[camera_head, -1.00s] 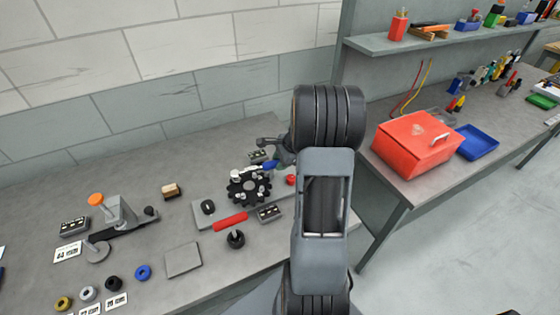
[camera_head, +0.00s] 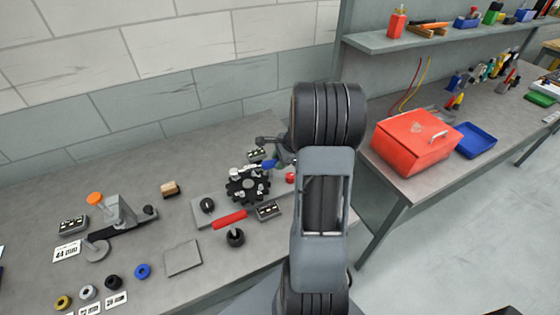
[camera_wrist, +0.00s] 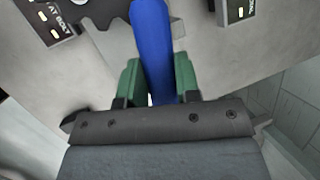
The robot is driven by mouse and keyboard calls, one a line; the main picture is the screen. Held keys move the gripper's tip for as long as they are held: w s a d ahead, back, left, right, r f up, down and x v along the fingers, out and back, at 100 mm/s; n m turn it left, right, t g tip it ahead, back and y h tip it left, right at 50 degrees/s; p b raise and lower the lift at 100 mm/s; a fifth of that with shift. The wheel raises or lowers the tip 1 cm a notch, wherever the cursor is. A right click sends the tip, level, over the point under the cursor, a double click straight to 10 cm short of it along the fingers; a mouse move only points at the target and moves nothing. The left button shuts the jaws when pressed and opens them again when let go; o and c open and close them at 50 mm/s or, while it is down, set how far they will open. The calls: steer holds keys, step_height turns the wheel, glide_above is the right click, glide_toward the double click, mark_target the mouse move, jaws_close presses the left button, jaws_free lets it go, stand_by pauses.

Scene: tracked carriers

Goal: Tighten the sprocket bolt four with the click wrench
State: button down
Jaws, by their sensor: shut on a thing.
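The black sprocket (camera_head: 248,188) lies on a grey plate on the bench, with several bolts around it. My gripper (camera_wrist: 157,82) is shut on the blue handle (camera_wrist: 152,40) of a wrench, its green pads on either side. In the head view the blue handle (camera_head: 268,164) points left toward the sprocket's upper edge, where a pale bolt or socket head (camera_head: 236,174) stands. I cannot tell whether the wrench is seated on a bolt or which bolt is number four. In the wrist view the sprocket's dark toothed edge (camera_wrist: 92,8) shows beyond the handle.
A small box labelled "AT BOLT" (camera_wrist: 55,22) is close left of the handle in the wrist view. A red-handled tool (camera_head: 230,219) and a black knob (camera_head: 236,238) lie in front of the sprocket. A red toolbox (camera_head: 412,148) stands on the right bench.

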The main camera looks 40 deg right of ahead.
steer(key=shift+r, duration=0.15)
steer(key=shift+r+p, duration=1.5)
steer(key=shift+r, duration=0.2)
steer(key=shift+r+p, duration=1.65)
steer(key=shift+r, duration=0.4)
steer(key=shift+f, duration=0.1)
